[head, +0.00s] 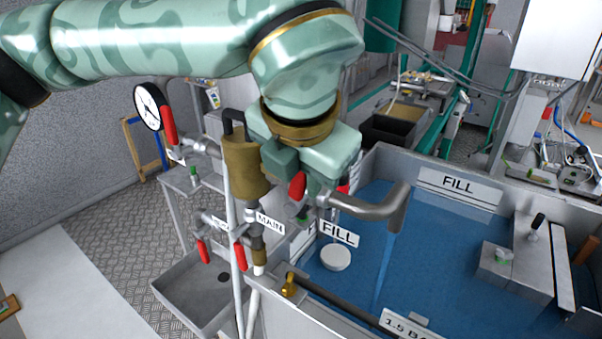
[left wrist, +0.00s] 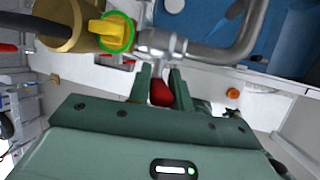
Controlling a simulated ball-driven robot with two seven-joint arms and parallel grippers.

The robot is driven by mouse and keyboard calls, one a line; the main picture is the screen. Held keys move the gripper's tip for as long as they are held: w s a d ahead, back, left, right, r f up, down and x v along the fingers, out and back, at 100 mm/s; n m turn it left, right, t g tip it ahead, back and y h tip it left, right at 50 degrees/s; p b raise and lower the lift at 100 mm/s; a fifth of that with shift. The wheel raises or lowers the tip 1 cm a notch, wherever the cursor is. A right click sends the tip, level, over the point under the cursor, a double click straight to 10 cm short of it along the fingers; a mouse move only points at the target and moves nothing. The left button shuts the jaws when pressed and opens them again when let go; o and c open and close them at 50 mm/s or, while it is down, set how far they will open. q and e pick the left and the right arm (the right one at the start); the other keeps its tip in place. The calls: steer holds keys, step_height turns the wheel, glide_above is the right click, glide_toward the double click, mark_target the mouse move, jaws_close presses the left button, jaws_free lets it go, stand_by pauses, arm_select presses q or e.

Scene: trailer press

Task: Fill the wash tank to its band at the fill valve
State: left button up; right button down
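The wash tank (head: 445,207) is an open grey tank holding blue water. Its level band cannot be made out. A grey spout (head: 375,207) pours a thin stream of water (head: 385,265) into it. A FILL label (head: 338,233) hangs below the spout. My left gripper (head: 318,190) is at the valve by the spout's root. In the left wrist view its fingers (left wrist: 160,88) close on both sides of the red fill valve handle (left wrist: 160,93). In the head view the gripper partly hides the valve. My right gripper is in neither view.
Vertical pipes with a MAIN label (head: 270,222) and other red handles (head: 204,251) stand left of the tank. A gauge (head: 148,106) is at upper left. A grey basin (head: 190,297) is below. A white disc (head: 335,257) is in the water.

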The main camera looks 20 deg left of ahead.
arm_select(q)
steer(key=o, duration=0.3)
steer(key=shift+w, duration=0.1)
steer(key=p+v, duration=0.1)
steer(key=v, duration=1.5)
steer(key=shift+r, duration=0.15)
steer(key=shift+d, duration=0.1)
